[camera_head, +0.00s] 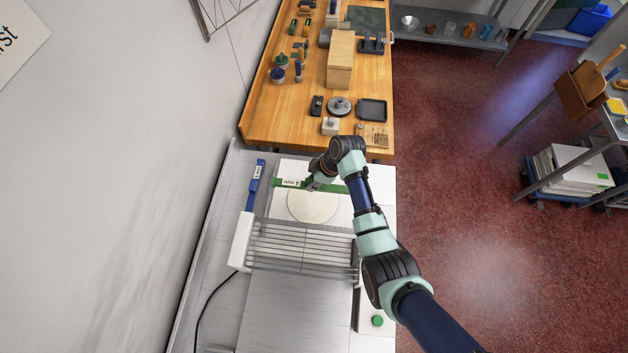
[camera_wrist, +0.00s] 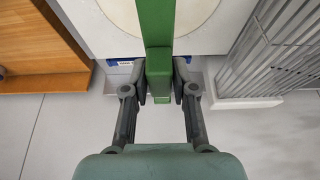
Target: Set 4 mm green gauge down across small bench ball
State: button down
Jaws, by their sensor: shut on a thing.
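The green gauge (camera_head: 289,183) is a long flat bar with a printed label. My gripper (camera_head: 315,183) is shut on it, and the bar runs left to right in the head view. In the wrist view the green gauge (camera_wrist: 156,25) extends away between both fingers (camera_wrist: 159,78). A pale, flat-looking dough round (camera_head: 314,207) lies on a white board (camera_head: 292,168); the gauge lies over its far edge in the head view. The dough round also shows partly in the wrist view (camera_wrist: 199,12), behind the gauge. I cannot tell whether gauge and dough touch.
A blue gauge-like bar (camera_head: 254,187) lies left of the board. A wire guard (camera_head: 300,246) stands just in front of the dough. A wooden bench (camera_head: 289,110) with tools and a wooden box (camera_head: 341,60) is beyond. Red floor lies to the right.

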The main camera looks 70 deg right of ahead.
notch_tip(320, 180, down, 10)
jog(key=b, duration=0.7)
jog(key=shift+r+b, duration=0.15)
jog(key=shift+b, duration=0.25)
jog(key=c, duration=0.8)
grip_release()
jog(key=shift+c, duration=0.2)
jog(key=v, duration=1.2)
